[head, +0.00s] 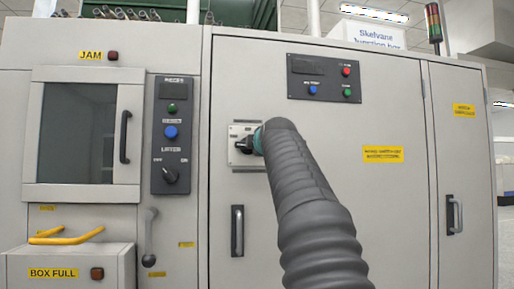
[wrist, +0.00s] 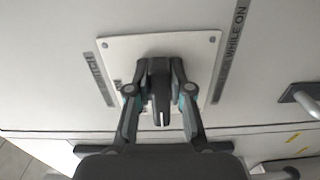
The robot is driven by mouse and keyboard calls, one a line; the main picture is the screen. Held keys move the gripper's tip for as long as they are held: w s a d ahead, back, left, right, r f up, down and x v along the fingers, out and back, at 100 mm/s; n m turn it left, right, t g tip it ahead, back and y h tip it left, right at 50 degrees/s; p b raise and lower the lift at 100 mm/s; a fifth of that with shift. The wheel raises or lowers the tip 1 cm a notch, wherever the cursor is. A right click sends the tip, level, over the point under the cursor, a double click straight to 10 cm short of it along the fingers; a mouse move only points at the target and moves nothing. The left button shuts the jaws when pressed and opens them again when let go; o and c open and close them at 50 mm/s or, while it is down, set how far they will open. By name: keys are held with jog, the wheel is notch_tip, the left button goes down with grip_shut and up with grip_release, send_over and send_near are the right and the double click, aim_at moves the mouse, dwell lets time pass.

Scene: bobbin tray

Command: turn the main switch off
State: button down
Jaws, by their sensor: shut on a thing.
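The main switch is a dark knob (head: 242,146) on a pale square plate (head: 235,158) on the cabinet door, left of my arm in the head view. My gripper (head: 253,144) is at the plate, mostly hidden behind my grey sleeved arm. In the wrist view the two fingers of my gripper (wrist: 160,88) close on both sides of the dark knob (wrist: 161,112), which carries a white mark on its lower end. The plate (wrist: 140,46) lies behind it. Most lettering around the knob is covered, so I cannot read which position it points to.
A vertical door handle (head: 237,231) is below the plate. A button panel (head: 324,78) is above right. A control strip with an OFF/ON selector (head: 171,176) and a window door (head: 82,134) are to the left. A yellow-handled box (head: 67,265) juts out at lower left.

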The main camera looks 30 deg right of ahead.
dwell(0.3)
jog(key=c, duration=1)
grip_release()
jog(key=shift+c, duration=0.2)
jog(key=shift+s, duration=0.1)
jog(key=v, duration=1.1)
jog(key=shift+s+a, duration=0.2)
jog(key=shift+s, duration=0.15)
